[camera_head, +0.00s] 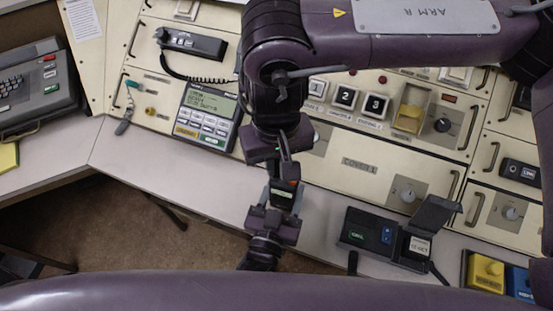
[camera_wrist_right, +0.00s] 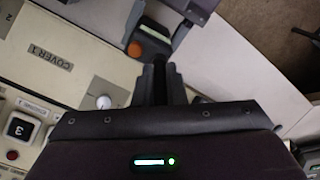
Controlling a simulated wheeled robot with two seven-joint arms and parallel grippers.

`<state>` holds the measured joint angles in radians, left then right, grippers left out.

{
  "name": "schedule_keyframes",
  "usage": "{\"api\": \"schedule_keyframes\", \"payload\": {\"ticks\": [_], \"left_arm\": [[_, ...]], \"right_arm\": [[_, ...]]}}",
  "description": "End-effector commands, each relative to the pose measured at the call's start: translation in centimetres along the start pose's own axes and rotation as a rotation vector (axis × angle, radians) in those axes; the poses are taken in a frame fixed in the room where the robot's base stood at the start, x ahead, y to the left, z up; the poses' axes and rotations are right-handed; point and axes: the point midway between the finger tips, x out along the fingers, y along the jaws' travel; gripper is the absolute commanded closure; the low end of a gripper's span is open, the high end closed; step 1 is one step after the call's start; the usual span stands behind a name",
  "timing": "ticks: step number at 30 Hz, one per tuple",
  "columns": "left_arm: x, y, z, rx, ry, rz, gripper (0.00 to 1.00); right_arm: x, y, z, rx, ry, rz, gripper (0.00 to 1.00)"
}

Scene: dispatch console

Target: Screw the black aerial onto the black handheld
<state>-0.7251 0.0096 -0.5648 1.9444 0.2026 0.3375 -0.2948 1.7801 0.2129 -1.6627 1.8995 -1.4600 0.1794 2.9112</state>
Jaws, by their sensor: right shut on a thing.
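The black handheld (camera_head: 284,196), with a green label and an orange spot on top, is upright between my two grippers. My left gripper (camera_head: 275,205) is shut on its lower body from below. My right gripper (camera_head: 287,165) points down at the handheld's top end, with its fingers closed together. In the right wrist view the right fingers (camera_wrist_right: 160,85) reach to the handheld (camera_wrist_right: 150,40) beside its orange knob. The black aerial is not distinguishable; it seems hidden between the right fingers, and I cannot tell whether it touches the handheld.
A dark box with a raised flap (camera_head: 372,236) stands on the desk to the right. Yellow (camera_head: 486,272) and blue blocks sit at the far right. A sloped console panel with a keypad unit (camera_head: 207,115) and corded handset (camera_head: 190,43) lies behind. The grey desk (camera_head: 180,175) is clear at left.

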Motion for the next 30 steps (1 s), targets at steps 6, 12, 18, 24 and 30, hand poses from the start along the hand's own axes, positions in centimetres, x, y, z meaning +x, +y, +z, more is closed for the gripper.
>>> {"api": "schedule_keyframes", "payload": {"ticks": [6,12,18,24,30], "left_arm": [[0.0,0.0,0.0,0.0,-0.001,0.0,1.0],[0.0,0.0,0.0,0.0,-0.001,0.0,1.0],[0.0,0.0,0.0,0.0,-0.001,0.0,1.0],[0.0,0.0,0.0,0.0,-0.001,0.0,1.0],[0.0,0.0,0.0,0.0,-0.001,0.0,1.0]], "right_arm": [[0.0,0.0,-0.1,-0.001,0.002,0.0,0.73],[0.0,0.0,0.0,-0.002,0.001,0.0,0.67],[-0.8,0.0,-0.1,-0.002,0.004,0.001,0.67],[-3.5,0.0,-0.1,-0.002,0.005,0.001,0.67],[-4.6,0.0,0.0,-0.002,0.001,0.0,0.67]]}}
